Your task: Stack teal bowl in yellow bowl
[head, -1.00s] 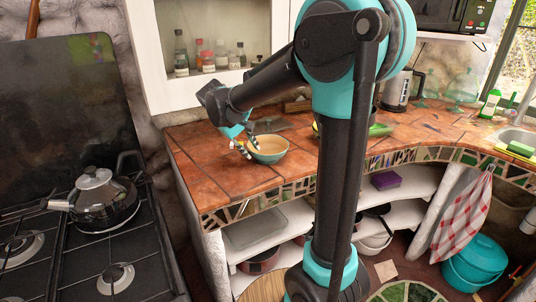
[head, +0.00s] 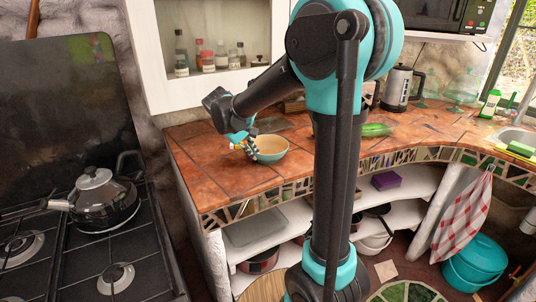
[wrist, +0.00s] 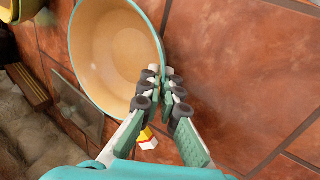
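The teal bowl (head: 272,150), teal outside and tan inside, sits upright near the counter's front in the head view. It fills the upper left of the wrist view (wrist: 112,50). My gripper (head: 248,149) is at the bowl's left side in the head view. In the wrist view its two fingers (wrist: 161,85) are close together with the bowl's rim between them, so it looks shut on the rim. The yellow bowl is not clear in the head view, where my arm covers part of the counter. A yellow edge at the wrist view's top left may be it (wrist: 6,25).
A small yellow, white and red item (wrist: 148,140) lies beside the teal bowl. A green item (head: 377,130) lies on the counter right of my arm, with a kettle (head: 398,88) behind. The tiled counter left of the bowl is clear.

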